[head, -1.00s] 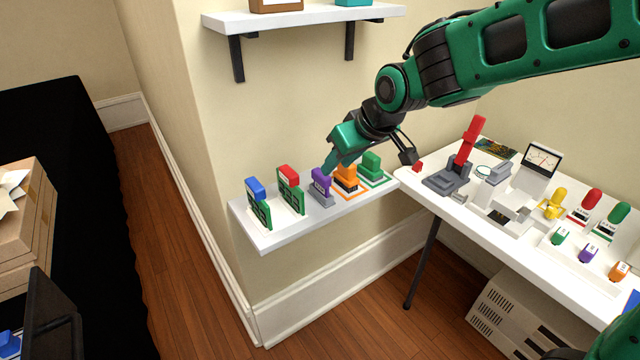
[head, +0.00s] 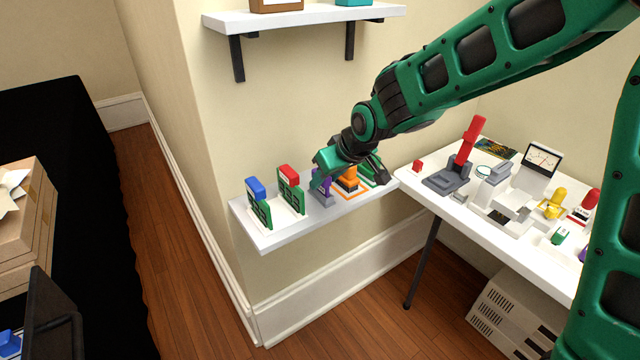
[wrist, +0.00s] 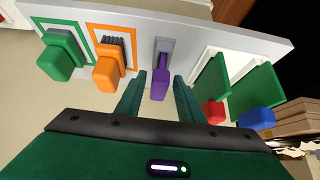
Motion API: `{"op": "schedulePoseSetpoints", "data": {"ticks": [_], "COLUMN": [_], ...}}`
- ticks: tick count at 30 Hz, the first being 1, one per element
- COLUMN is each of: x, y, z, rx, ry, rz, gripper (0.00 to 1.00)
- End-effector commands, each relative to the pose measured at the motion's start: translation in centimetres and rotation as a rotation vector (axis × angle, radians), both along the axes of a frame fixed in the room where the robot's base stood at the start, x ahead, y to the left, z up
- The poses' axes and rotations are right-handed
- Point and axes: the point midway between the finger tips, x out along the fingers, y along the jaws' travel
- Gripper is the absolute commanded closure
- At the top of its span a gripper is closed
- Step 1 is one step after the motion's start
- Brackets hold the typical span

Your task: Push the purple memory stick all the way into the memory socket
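The purple memory stick (head: 325,187) stands in the grey memory socket (head: 324,201) in the middle of the low wall shelf. In the wrist view the stick (wrist: 160,85) runs up from the slot of the grey socket (wrist: 164,46). I cannot tell how deep it sits. My gripper (head: 318,174) is down at the stick and hides part of it in the head view. In the wrist view my gripper (wrist: 158,90) is open, with one finger on each side of the stick and a gap visible at both.
On the same shelf (head: 270,240), red (head: 289,175) and blue (head: 255,187) handles on green boards stand left of the stick. Orange (head: 348,178) and green (wrist: 58,55) pieces stand close on its right. An upper shelf (head: 300,18) hangs above. A white table (head: 470,215) with instruments is at right.

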Motion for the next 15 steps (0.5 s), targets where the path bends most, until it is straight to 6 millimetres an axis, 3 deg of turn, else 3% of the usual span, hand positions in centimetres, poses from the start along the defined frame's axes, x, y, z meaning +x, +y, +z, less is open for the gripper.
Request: {"op": "schedulePoseSetpoints", "data": {"ticks": [7,8,12,15], "x": [0.03,0.03,0.02,0.02], "y": [0.01,0.01,0.00,0.00], "z": [-0.05,-0.05,-0.05,-0.02], "rx": [0.000,0.000,0.000,0.000], "ry": [0.000,0.000,0.000,0.000], "rz": [0.000,0.000,0.000,0.000], "gripper": [0.66,0.68,1.00,1.00]}}
